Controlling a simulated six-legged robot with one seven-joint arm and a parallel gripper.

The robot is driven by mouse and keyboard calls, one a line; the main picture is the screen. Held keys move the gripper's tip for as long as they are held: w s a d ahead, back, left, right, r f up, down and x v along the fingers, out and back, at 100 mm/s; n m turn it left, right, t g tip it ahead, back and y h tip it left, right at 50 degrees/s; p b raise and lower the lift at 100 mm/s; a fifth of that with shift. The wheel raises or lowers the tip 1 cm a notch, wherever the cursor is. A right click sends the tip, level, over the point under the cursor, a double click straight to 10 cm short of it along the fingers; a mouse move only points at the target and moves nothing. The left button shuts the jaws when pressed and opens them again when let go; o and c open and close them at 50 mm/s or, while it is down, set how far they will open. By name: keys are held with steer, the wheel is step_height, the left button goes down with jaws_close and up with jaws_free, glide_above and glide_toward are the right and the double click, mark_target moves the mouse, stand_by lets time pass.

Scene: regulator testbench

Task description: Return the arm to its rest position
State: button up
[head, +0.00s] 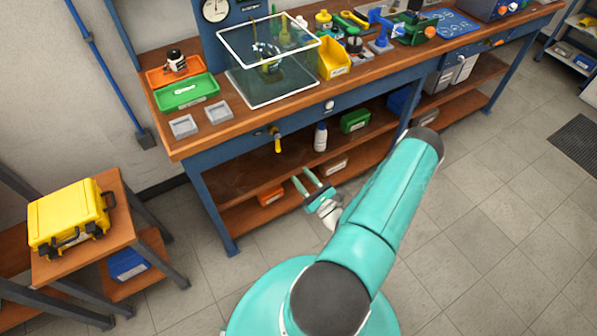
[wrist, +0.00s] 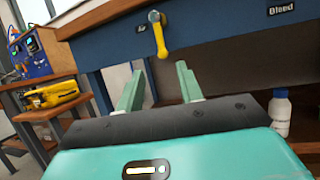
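My gripper (head: 308,183) is in front of the workbench, below its top edge, in the head view. Its two teal fingers are spread apart with nothing between them. In the wrist view the open fingers (wrist: 160,88) point toward the blue bench apron. A yellow-handled lever valve (head: 276,140) hangs from the apron beyond the fingers, and it also shows in the wrist view (wrist: 159,37). The gripper is apart from the lever. My teal arm is folded over my round base, its elbow raised to the right.
The wooden workbench (head: 190,148) carries trays, a clear-walled box (head: 268,60) and a yellow bin (head: 333,58). Its lower shelf holds a white bottle (head: 320,137) and a green bin (head: 355,121). A yellow case (head: 68,215) sits on a side table at left.

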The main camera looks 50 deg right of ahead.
stand_by(0.5)
steer(key=w+a+r+n+g+y, duration=0.3)
steer(key=a+r+n+g+y, duration=0.55)
steer(key=a+r+n, duration=0.3)
steer(key=w+a+r+n+g+y, duration=0.2)
steer(key=a+r+n+g+y, duration=0.6)
steer(key=a+r+n+g, duration=0.3)
steer(key=s+a+r+n+t+h, duration=0.1)
steer(key=s+a+r+n+h, duration=0.3)
steer(key=r+n+h, duration=0.3)
steer(key=s+a+r+n+t+h, duration=0.1)
steer(key=s+a+r+n+h, duration=0.3)
steer(key=r, duration=0.7)
steer(key=s+n+h, duration=0.2)
steer(key=n+h, duration=0.1)
steer(key=shift+s+r+n, duration=0.25)
steer(key=shift+s+n, duration=0.05)
steer(key=shift+n, duration=0.05)
